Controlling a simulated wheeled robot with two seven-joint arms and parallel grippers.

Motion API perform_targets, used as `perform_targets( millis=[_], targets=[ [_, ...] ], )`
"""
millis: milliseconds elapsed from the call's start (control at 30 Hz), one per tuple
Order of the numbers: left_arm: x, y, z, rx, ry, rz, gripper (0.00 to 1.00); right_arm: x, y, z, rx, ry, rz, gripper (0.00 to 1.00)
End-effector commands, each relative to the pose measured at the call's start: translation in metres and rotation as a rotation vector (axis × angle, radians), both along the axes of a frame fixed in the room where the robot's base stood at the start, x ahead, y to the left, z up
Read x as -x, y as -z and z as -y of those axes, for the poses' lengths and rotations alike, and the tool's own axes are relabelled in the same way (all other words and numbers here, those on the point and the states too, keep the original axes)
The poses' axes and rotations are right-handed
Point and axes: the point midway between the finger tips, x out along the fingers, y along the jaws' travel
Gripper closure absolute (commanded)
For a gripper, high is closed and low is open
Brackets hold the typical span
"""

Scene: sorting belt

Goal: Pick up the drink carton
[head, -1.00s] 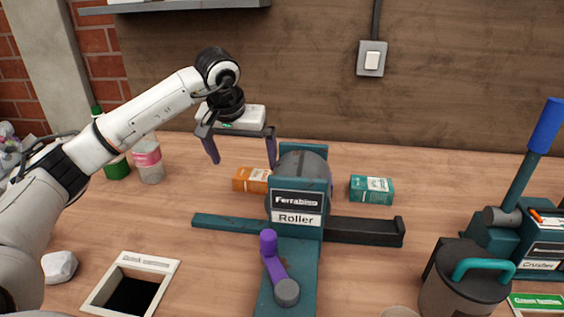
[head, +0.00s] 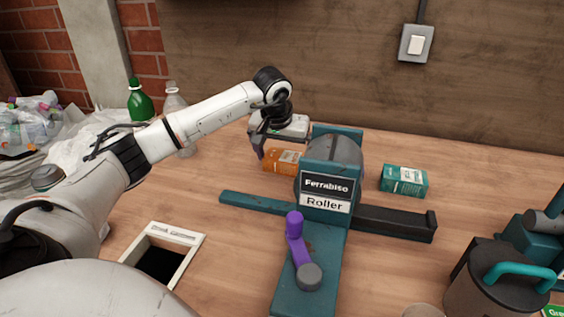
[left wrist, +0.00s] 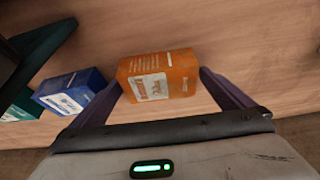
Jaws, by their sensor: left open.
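An orange drink carton (head: 282,161) lies on the wooden table behind the left side of the roller, which hides its right end. My left gripper (head: 280,152) is low over it, one finger beside its left end and the other hidden. In the left wrist view the orange carton (left wrist: 160,78) is between the two open fingers (left wrist: 163,85), near their tips. I cannot tell whether a finger touches it. A teal carton (head: 404,181) lies right of the roller. The left wrist view also shows a blue carton (left wrist: 72,92) outside the fingers. My right gripper is out of view.
The teal roller (head: 322,245) with a purple crank (head: 297,240) stands close to my left gripper. A white-framed opening (head: 190,238) is in the table at front left. Bottles (head: 140,102) stand at the back left. A lidded pot (head: 492,285) is at front right.

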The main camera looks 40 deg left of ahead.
Motion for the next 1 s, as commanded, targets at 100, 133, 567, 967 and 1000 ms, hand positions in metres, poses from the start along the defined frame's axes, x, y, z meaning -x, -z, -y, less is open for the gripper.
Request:
perform_targets(
  millis=[100, 133, 567, 967, 1000],
  targets=[
    [-0.001, 0.001, 0.000, 0.000, 0.000, 0.002, 0.00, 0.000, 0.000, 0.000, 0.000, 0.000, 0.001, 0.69],
    [-0.001, 0.001, 0.000, 0.000, 0.000, 0.002, 0.00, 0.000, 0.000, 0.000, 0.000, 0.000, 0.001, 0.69],
    [-0.001, 0.000, 0.000, 0.000, -0.001, 0.002, 0.40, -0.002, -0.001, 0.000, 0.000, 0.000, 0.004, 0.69],
    [-0.002, -0.042, 0.000, 0.000, -0.001, 0.008, 0.40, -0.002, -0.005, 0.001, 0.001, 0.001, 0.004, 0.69],
    [-0.002, -0.050, -0.001, 0.000, -0.001, 0.007, 0.40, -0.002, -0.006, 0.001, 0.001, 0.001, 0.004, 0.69]
  ],
)
